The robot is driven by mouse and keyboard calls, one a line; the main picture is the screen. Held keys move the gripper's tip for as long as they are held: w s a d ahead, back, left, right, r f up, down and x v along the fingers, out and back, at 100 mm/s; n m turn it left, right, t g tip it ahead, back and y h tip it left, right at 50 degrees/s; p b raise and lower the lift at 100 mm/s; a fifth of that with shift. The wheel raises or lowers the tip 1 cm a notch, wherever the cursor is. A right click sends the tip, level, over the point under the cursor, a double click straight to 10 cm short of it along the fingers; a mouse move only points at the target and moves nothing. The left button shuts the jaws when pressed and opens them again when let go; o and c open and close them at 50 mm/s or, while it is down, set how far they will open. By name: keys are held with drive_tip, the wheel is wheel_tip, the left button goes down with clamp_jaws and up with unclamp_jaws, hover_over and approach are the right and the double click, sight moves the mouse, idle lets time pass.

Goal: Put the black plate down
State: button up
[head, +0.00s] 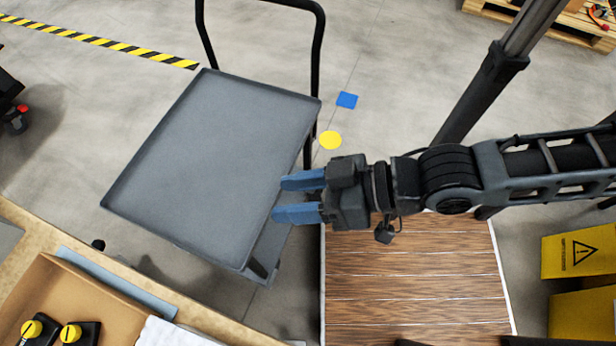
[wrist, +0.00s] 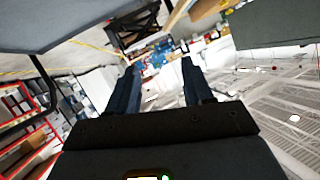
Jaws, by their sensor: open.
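My gripper (head: 279,199) is open, with two blue fingers pointing left and nothing between them. In the head view it overlaps the right edge of the grey cart (head: 205,150); I cannot tell its height over the cart. The cart's top tray is bare. In the wrist view the open fingers of my gripper (wrist: 155,85) also show an empty gap. I cannot make out a black plate for certain in either view. Black parts with yellow knobs (head: 78,334) lie in the cardboard box at the bottom left.
The cardboard box (head: 100,292) stands on a wooden bench (head: 38,220) along the lower left. A wood-plank surface (head: 410,275) lies below my arm. Yellow caution-marked boxes (head: 580,252) are at the right. Open floor with blue and yellow markers lies behind the cart.

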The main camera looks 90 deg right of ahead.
drive_tip(key=r+n, duration=0.1)
drive_tip(key=s+r+n+t, duration=0.1)
drive_tip(key=r, duration=0.1)
drive_tip(key=s+r+n, duration=0.1)
drive_tip(key=r, duration=0.1)
drive_tip(key=shift+s+a+r+n, duration=0.15)
drive_tip(key=shift+a+r+n, duration=0.1)
drive_tip(key=shift+a+n, duration=0.05)
